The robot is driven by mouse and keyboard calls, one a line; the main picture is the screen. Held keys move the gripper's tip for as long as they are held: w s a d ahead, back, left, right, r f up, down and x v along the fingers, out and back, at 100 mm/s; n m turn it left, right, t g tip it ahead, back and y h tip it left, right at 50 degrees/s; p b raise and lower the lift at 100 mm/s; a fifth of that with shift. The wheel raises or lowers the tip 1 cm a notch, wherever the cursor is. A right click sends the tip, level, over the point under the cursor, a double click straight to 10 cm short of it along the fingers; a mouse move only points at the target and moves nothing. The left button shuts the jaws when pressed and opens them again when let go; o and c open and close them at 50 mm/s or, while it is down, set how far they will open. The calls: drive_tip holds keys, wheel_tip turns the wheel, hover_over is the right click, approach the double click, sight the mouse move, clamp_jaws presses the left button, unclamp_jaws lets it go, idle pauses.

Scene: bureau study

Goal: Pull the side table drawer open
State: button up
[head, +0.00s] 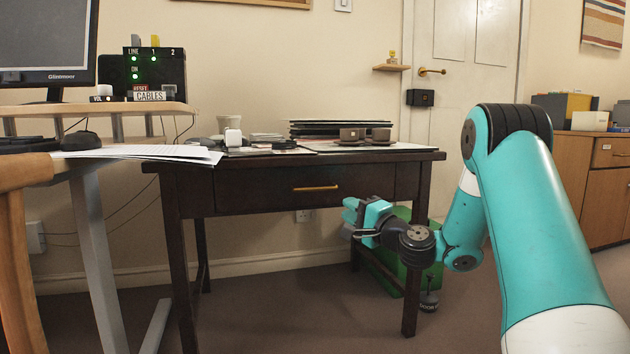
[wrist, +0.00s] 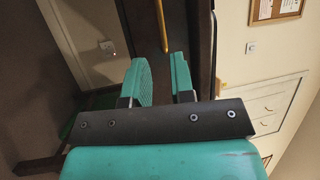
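The side table (head: 423,157) is dark wood. Its single drawer (head: 262,195) looks shut, its front flush with the frame. A brass bar handle (head: 316,188) runs across the middle of the drawer front. My gripper (head: 350,212) is in front of the table, below and to the right of the handle in the head view. In the wrist view, my gripper (wrist: 163,75) has its two teal fingers apart with nothing between them. The handle (wrist: 162,28) shows beyond the fingertips, roughly in line with the gap, and is not touched.
Papers, a cup (head: 229,123) and stacked dark boards (head: 340,130) lie on the side table. A desk (head: 40,165) with a monitor stands close on the left. A green bin (head: 393,275) is under the table's right side. A wooden cabinet (head: 606,190) stands at the far right.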

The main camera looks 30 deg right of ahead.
drive_tip(key=p, duration=0.8)
approach(317, 190)
drive_tip(key=r+x, duration=0.1)
drive_tip(key=x, duration=0.5)
drive_tip(key=f+x, duration=0.1)
drive_tip(key=x, duration=0.2)
drive_tip(key=shift+w+a, duration=0.1)
drive_tip(key=shift+w, duration=0.15)
drive_tip(key=shift+w+r, duration=0.15)
drive_tip(key=shift+w, duration=0.5)
clamp_jaws()
